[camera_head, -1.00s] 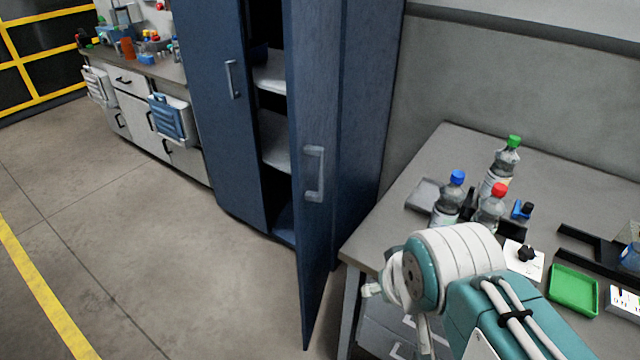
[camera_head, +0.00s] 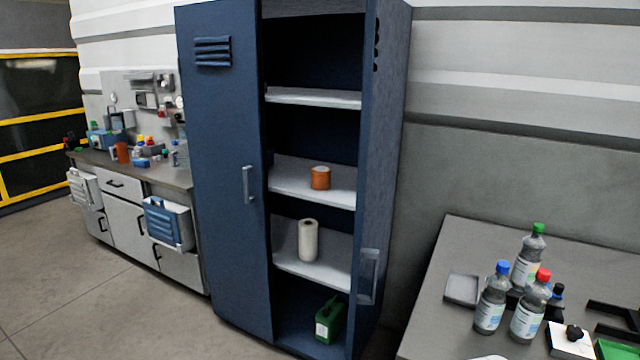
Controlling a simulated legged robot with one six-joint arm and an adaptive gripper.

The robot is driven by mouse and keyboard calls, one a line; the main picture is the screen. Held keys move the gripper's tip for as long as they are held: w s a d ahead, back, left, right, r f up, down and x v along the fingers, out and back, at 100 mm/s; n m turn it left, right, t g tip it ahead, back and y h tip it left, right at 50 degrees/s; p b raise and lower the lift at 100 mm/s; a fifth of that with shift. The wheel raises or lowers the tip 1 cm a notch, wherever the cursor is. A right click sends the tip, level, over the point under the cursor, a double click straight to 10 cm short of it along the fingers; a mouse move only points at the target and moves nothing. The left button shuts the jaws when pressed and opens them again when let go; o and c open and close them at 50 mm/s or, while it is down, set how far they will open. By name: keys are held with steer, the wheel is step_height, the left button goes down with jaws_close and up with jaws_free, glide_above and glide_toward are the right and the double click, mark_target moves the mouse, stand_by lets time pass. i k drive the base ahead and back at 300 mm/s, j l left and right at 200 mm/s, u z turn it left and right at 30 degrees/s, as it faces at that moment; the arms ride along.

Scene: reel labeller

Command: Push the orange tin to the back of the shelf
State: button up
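The orange tin (camera_head: 320,178) stands upright on a middle shelf (camera_head: 289,186) of the blue cabinet (camera_head: 222,150). Bare shelf shows to its left, in front and to its right. The cabinet's right door (camera_head: 376,200) stands open, seen nearly edge-on, and the left door is closed. My gripper is outside the view. Only a small pale piece, likely of my arm, shows at the bottom edge.
A white roll (camera_head: 308,240) stands one shelf below, and a green canister (camera_head: 328,320) on the cabinet floor. A grey table (camera_head: 465,240) with bottles (camera_head: 491,300) is at right. A workbench (camera_head: 180,180) is at left, with open floor in front.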

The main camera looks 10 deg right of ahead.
mark_target(321, 175)
steer(key=j+z, duration=0.2)
steer(key=j, duration=0.3)
steer(key=i+j+u, duration=0.35)
steer(key=i+j, duration=0.25)
steer(key=i+j+u, duration=0.3)
steer(key=i+j, duration=0.3)
steer(key=i+z, duration=0.45)
steer(key=i+j+z, duration=0.1)
steer(key=i+z, duration=0.3)
steer(key=i, duration=0.2)
steer(key=i+j+z, duration=0.3)
steer(key=i+z, duration=0.15)
steer(key=i+j+z, duration=0.15)
steer(key=i+z, duration=0.2)
steer(key=i, duration=0.05)
